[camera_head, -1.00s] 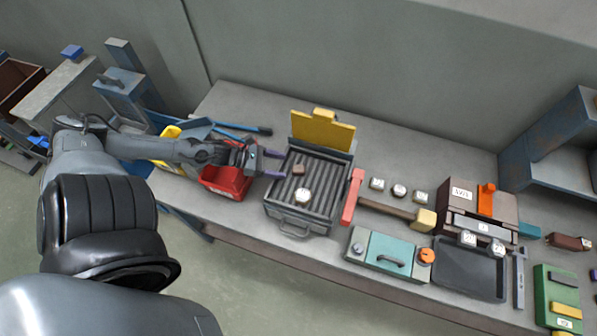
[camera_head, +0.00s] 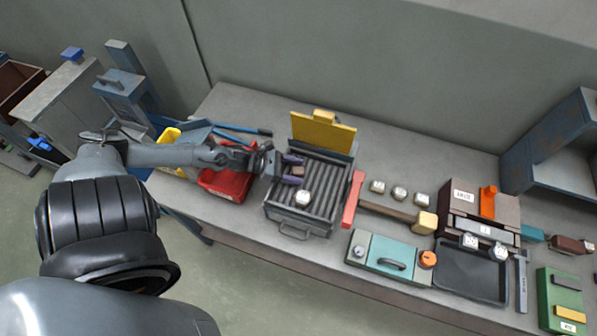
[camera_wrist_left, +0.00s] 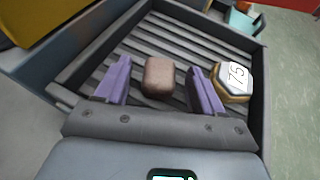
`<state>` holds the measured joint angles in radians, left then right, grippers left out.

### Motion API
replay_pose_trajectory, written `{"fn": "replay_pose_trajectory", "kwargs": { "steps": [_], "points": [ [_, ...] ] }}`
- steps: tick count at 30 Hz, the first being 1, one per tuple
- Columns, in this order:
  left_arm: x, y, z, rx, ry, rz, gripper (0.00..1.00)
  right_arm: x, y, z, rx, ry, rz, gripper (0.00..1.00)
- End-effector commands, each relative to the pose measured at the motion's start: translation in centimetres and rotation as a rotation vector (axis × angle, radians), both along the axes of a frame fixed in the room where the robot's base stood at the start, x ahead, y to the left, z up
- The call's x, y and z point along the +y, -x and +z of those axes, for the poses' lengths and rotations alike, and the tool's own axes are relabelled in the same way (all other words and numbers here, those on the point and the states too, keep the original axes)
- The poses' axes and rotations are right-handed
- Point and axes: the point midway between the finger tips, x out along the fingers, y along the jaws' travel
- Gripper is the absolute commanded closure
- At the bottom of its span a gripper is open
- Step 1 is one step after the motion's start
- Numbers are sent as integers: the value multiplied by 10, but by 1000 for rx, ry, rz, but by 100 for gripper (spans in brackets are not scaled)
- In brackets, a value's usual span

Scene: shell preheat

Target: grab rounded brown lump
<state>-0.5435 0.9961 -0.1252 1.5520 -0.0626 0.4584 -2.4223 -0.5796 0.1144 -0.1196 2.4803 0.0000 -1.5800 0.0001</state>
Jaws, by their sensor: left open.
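The rounded brown lump (camera_wrist_left: 158,76) sits on the dark ribbed grate of an open tray (camera_head: 327,187). In the left wrist view it lies between the two purple fingers of my left gripper (camera_wrist_left: 160,82), with a gap visible on each side. My left gripper is open around it. In the head view the left gripper (camera_head: 293,170) is over the tray's left part, and the lump (camera_head: 298,171) is mostly hidden by the fingers. My right gripper is not in view.
A numbered hexagonal piece (camera_wrist_left: 234,80) sits on the grate right beside the right finger. A raised yellow lid (camera_head: 323,131) stands behind the tray. A red bin (camera_head: 228,184) is to the left, and a hammer (camera_head: 397,213) lies to the right.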

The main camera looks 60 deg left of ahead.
Motion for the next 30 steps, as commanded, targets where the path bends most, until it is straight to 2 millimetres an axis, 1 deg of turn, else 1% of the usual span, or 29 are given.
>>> {"fn": "replay_pose_trajectory", "kwargs": {
  "steps": [3,4,12,15,23,26,30],
  "points": [
    [0,0,0,0,0,0,32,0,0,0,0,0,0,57],
    [0,0,0,0,0,0,33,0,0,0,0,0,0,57],
    [0,0,0,0,0,0,75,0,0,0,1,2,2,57],
    [0,0,0,0,0,0,88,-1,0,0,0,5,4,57],
    [0,0,1,0,0,0,88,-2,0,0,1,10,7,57],
    [0,0,5,0,0,-1,88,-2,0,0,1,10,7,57],
    [1,1,15,0,-2,-1,88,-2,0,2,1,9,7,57]
  ]
}}
